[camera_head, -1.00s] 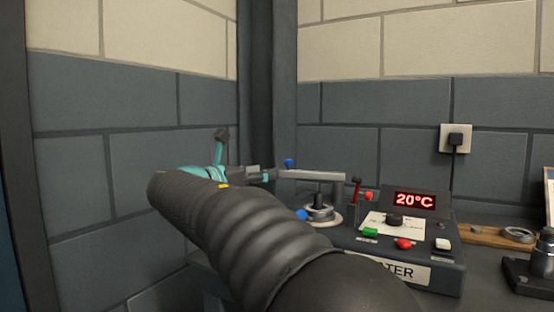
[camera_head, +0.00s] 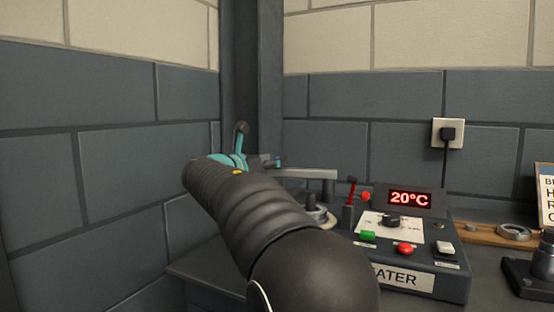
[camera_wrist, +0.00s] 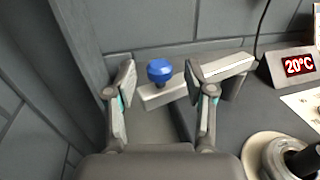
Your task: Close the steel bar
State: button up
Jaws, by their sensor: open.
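The steel bar (camera_head: 308,174) is a flat grey bar raised above the bench beside the heater unit. In the wrist view the steel bar (camera_wrist: 228,66) runs from the middle to the right. A blue knob (camera_wrist: 160,71) stands on its near left end, and shows small in the head view (camera_head: 278,162). My gripper (camera_wrist: 160,82) is open, with one finger on each side of the blue knob, no clear contact seen. In the head view my gripper (camera_head: 258,162) is at the bar's left end, partly hidden by my dark arm.
The heater box (camera_head: 405,248) carries a red 20°C display (camera_head: 409,198), buttons and a red-tipped lever (camera_head: 351,190). A round metal fitting (camera_head: 316,214) sits under the bar, partly behind my arm. A wall socket (camera_head: 448,133) is behind. Brick walls close off the left corner.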

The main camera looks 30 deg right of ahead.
jog(key=shift+x, duration=1.25)
grip_shut()
